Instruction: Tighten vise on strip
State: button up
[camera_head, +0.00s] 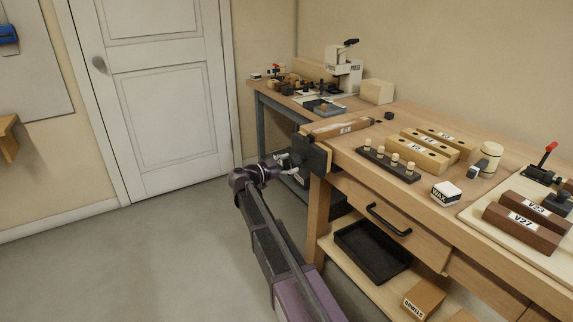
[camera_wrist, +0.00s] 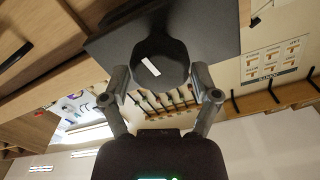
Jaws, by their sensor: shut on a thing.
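The vise (camera_head: 312,153) is at the near left corner of the bench, with a dark plate on its outer face. A brown wooden strip with a white label (camera_head: 345,128) lies along the bench end by the vise; I cannot tell how tightly it is held. In the wrist view, the vise's dark round knob (camera_wrist: 160,60) has a white mark and stands out from the dark plate (camera_wrist: 218,35). My gripper (camera_wrist: 160,82) has a finger on each side of the knob and is shut on it. In the head view my gripper (camera_head: 284,161) is at the vise's outer face.
On the bench are a dark peg rack (camera_head: 388,164), labelled wooden blocks (camera_head: 430,150) and a WAX box (camera_head: 446,194). Below are a drawer handle (camera_head: 388,219) and a black tray (camera_head: 372,250). A second bench with a press (camera_head: 343,75) stands behind. The floor to the left is clear.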

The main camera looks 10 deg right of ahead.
jog(key=shift+s+d+m, duration=0.2)
jog(key=shift+s+m, duration=0.05)
jog(key=shift+m, duration=0.75)
jog(key=shift+m, duration=2)
jog(key=o, duration=0.9)
jog(key=shift+d, duration=0.1)
jog(key=shift+w, duration=0.1)
jog(key=shift+a, duration=0.3)
